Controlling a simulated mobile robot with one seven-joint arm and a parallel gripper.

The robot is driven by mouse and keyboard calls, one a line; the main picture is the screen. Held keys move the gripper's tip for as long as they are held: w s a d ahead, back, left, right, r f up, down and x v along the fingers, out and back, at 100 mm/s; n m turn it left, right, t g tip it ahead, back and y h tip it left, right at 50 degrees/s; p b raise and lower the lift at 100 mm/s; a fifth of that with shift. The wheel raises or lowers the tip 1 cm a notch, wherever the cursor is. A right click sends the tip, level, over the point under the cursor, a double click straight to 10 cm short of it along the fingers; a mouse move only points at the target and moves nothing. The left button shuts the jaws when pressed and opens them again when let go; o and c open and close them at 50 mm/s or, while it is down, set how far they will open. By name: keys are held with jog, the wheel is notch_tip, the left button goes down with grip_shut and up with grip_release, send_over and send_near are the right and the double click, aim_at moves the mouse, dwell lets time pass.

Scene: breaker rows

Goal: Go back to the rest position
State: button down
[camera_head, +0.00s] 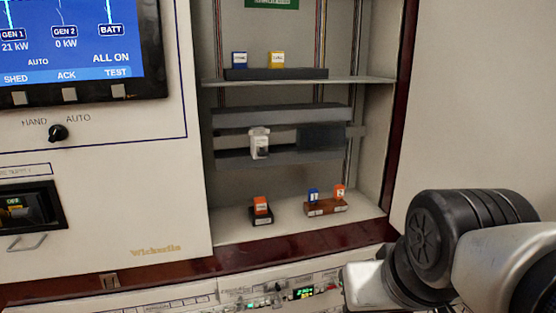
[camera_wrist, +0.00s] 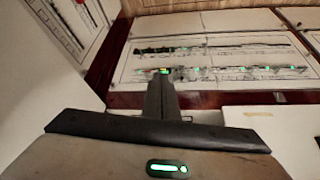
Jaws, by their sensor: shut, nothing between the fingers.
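My gripper (camera_wrist: 163,80) shows in the wrist view with its dark fingers together and nothing between them. Beyond its tips is a white panel with green lights. In the head view my arm is at the lower right, in front of the pale wall. My gripper itself is not visible in that view. The open cabinet's breaker rows (camera_head: 280,112) are to the left of my arm and apart from it. A white breaker (camera_head: 259,143) sits in the middle row.
A shelf (camera_head: 350,80) holds a blue and a yellow block. Below, an orange block (camera_head: 261,205) stands in a dark holder, and a brown holder (camera_head: 325,208) carries a blue and an orange block. A display screen (camera_head: 80,45) is at left. A lit panel (camera_head: 270,293) lies below.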

notch_tip(320, 180, up, 18)
jog(key=s+p, duration=0.1)
jog(key=p, duration=1.7)
jog(key=shift+s+d+f, duration=0.15)
jog(key=shift+s+d, duration=0.05)
jog(key=shift+d, duration=0.05)
